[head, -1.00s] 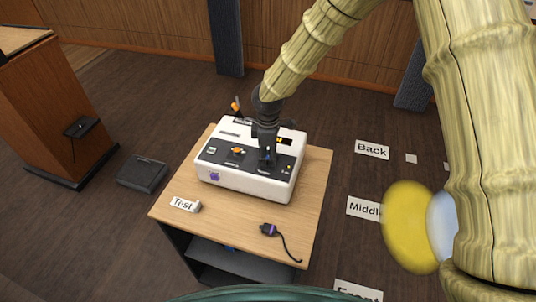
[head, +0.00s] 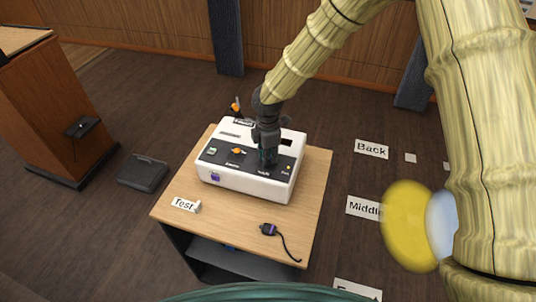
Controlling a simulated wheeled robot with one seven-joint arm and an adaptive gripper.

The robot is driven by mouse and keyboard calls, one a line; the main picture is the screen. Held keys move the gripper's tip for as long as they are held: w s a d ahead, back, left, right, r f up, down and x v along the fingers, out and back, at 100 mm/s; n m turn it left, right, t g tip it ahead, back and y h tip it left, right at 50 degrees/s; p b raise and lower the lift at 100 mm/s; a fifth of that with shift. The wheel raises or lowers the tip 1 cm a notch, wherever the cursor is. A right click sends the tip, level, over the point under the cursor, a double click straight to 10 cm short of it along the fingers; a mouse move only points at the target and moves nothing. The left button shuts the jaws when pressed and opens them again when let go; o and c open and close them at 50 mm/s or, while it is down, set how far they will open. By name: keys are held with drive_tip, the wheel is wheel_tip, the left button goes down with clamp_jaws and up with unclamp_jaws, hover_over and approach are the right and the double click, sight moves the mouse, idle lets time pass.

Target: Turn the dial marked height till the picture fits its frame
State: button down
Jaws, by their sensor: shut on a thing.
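A white control box (head: 243,184) with a dark sloped panel sits on the wooden table. My gripper (head: 267,157) points down onto the right part of this panel and is shut on a knob there. The gripper hides the knob almost wholly; a small label (head: 263,171) below it seems to read "height". An orange dial (head: 238,151) is to the left on the same panel, apart from the gripper. A small dark display (head: 287,142) is partly hidden behind the gripper. I cannot make out a picture and its frame.
The table (head: 312,190) has bare room right of the box. A "Test" card (head: 185,204) and a small purple-and-black device with a cable (head: 268,229) lie at its front. A wooden lectern (head: 45,110) stands left; "Back" (head: 372,149) and "Middle" (head: 364,208) cards lie on the floor.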

idle(0.3)
drive_tip(key=c, duration=1.3)
unclamp_jaws()
wheel_tip(320, 180, up, 12)
